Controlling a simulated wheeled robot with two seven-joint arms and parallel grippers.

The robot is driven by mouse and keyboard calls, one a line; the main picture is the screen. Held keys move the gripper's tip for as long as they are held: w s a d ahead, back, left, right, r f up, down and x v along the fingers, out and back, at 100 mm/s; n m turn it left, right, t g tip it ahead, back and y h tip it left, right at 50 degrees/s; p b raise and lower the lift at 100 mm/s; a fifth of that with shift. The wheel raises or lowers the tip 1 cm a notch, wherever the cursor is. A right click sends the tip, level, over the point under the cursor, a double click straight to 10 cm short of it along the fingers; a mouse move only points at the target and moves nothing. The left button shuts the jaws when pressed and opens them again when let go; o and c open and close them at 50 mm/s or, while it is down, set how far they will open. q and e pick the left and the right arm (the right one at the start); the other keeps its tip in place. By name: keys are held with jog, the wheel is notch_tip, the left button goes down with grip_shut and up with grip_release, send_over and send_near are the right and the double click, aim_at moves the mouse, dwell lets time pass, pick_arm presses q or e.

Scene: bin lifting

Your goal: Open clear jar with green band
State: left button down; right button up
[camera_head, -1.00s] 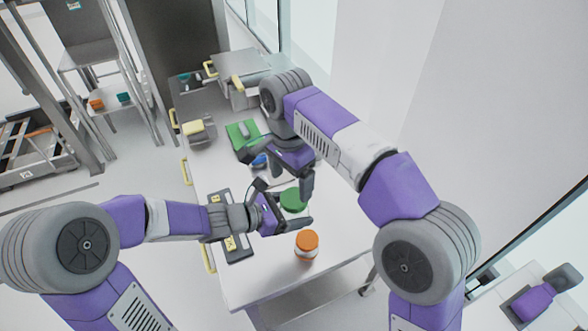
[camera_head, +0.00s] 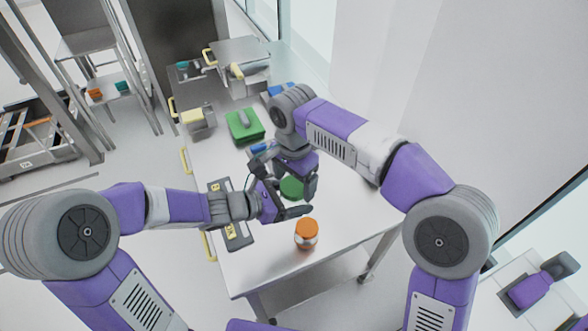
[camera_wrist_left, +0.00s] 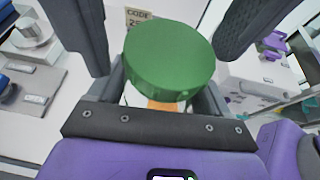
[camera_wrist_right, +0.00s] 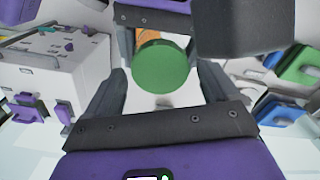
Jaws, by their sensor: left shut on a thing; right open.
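The jar's round green lid (camera_head: 291,188) shows between my two grippers over the table. It is also in the left wrist view (camera_wrist_left: 170,58) and the right wrist view (camera_wrist_right: 162,67). My left gripper (camera_head: 281,203) is shut on the jar below the lid; the jar body is mostly hidden, with a bit of orange (camera_wrist_left: 165,105) showing under the lid. My right gripper (camera_head: 290,178) is open, its fingers on either side of the lid with visible gaps in the right wrist view. I cannot tell how far the lid reaches between them.
An orange-lidded jar (camera_head: 306,234) stands on the white table (camera_head: 262,272) in front of the grippers. A flat grey panel (camera_head: 238,241) lies at the left edge. A green block (camera_head: 245,125) and metal equipment (camera_head: 241,50) stand farther back. The table's front is mostly clear.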

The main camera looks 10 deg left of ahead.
jog(key=shift+f, duration=0.25)
jog(key=c, duration=1.1)
jog(key=shift+n, duration=1.7)
